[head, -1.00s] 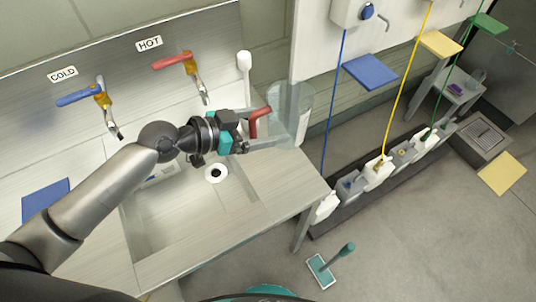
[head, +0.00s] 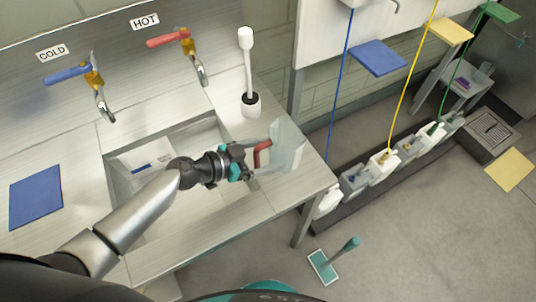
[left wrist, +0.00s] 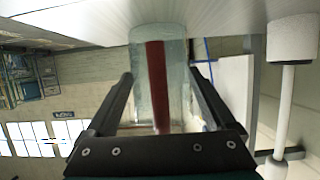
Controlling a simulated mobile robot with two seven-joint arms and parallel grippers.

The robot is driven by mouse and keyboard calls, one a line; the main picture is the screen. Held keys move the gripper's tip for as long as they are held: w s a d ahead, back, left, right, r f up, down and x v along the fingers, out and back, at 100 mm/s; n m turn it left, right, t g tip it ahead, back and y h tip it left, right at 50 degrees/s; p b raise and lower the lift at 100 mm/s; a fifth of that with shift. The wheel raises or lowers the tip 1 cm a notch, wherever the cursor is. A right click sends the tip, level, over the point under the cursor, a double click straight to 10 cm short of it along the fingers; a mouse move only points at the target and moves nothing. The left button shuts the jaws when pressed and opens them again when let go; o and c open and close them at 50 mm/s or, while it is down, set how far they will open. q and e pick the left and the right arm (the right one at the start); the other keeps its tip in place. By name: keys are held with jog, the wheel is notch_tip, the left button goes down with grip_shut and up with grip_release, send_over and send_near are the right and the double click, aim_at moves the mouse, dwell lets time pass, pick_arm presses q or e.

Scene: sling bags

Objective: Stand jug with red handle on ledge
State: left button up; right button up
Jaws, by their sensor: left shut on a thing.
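The clear jug (head: 289,146) with a red handle (head: 263,154) is at the right end of the steel sink counter in the head view. My left gripper (head: 262,159) is shut on the jug's red handle, coming from the left. The left wrist view shows the see-through jug (left wrist: 177,75) with the red handle (left wrist: 157,85) between the two dark fingers. The jug looks about upright. The ledge (head: 305,185) of bare counter right of the basin lies under the jug; I cannot tell whether the jug's base touches it. My right gripper is out of view.
A white brush (head: 247,70) stands in its holder (head: 250,103) behind the jug. The sink basin (head: 170,215) lies left, below a blue tap lever (head: 68,74) and a red tap lever (head: 169,39). A blue mat (head: 35,197) lies on the left counter.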

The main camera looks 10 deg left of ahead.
pick_arm(q)
jog(key=shift+f, duration=0.1)
jog(key=shift+f, duration=0.1)
jog(key=o, duration=1.5)
jog(key=shift+c, duration=0.2)
jog(key=shift+a+r, duration=0.15)
jog(key=shift+r, duration=0.05)
jog(key=b+v, duration=0.1)
jog(key=v, duration=1)
jog(key=shift+s+a+b, duration=0.25)
jog(key=shift+s+b, duration=0.05)
jog(key=shift+b, duration=0.1)
jog(key=shift+r, duration=0.15)
